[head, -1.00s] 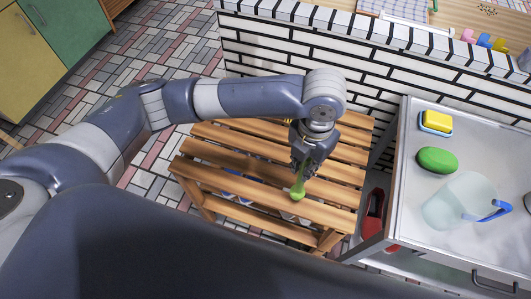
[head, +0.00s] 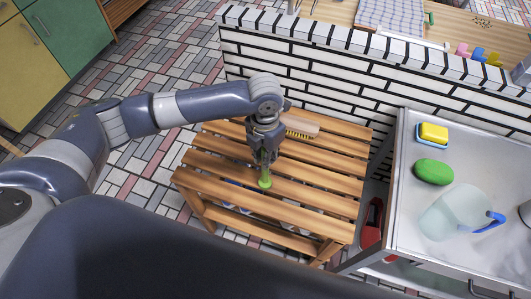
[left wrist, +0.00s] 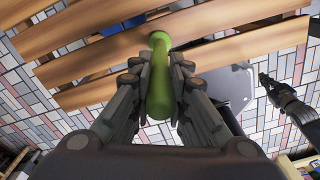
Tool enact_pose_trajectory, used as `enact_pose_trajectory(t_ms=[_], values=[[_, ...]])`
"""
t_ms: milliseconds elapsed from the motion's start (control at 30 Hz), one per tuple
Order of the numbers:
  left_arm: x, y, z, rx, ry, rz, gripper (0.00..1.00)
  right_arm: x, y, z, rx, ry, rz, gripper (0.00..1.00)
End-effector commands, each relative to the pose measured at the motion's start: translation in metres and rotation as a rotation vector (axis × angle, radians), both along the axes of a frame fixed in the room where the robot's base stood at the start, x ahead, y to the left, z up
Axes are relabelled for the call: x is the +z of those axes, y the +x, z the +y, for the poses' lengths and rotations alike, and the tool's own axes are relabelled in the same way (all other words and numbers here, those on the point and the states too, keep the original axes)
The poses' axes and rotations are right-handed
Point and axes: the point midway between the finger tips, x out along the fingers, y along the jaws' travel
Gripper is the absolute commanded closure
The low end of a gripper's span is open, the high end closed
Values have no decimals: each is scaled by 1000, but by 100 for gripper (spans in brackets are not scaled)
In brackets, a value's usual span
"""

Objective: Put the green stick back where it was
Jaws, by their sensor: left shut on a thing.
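The green stick (head: 264,182) is upright in my left gripper (head: 264,160), with its rounded lower end just at or above the slats of the wooden bench (head: 310,205). I cannot tell whether it touches them. In the left wrist view the green stick (left wrist: 160,85) lies between the two fingers of my left gripper (left wrist: 160,95), which are shut on it. My right gripper does not show clearly in the head view.
A brush (head: 300,127) with a wooden back lies on the bench behind my gripper. To the right, a grey-white counter (head: 410,195) holds a yellow sponge (head: 433,132), a green oval (head: 433,172) and a clear jug (head: 455,212). A white brick wall (head: 320,80) stands behind.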

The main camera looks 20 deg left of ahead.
Motion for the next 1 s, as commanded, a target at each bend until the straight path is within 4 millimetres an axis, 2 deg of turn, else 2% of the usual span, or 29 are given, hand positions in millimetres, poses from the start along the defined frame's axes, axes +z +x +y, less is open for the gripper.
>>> enact_pose_trajectory(t_ms=[267, 300, 367, 400, 767, 867, 1000], values=[[-1, 1, -1, 0, -1, -2, 100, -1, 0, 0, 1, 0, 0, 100], [-2, 1, -1, -1, -1, -2, 80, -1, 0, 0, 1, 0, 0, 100], [-2, 1, -1, -1, -1, -2, 66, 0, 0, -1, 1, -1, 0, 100], [-2, 0, -1, -1, -1, -2, 64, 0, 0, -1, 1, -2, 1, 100], [2, 1, -1, -1, -1, -3, 64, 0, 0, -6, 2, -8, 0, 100], [12, 2, -1, -1, -2, -6, 64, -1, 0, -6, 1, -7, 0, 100], [39, 2, -1, -2, -3, -9, 64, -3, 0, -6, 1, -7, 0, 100]])
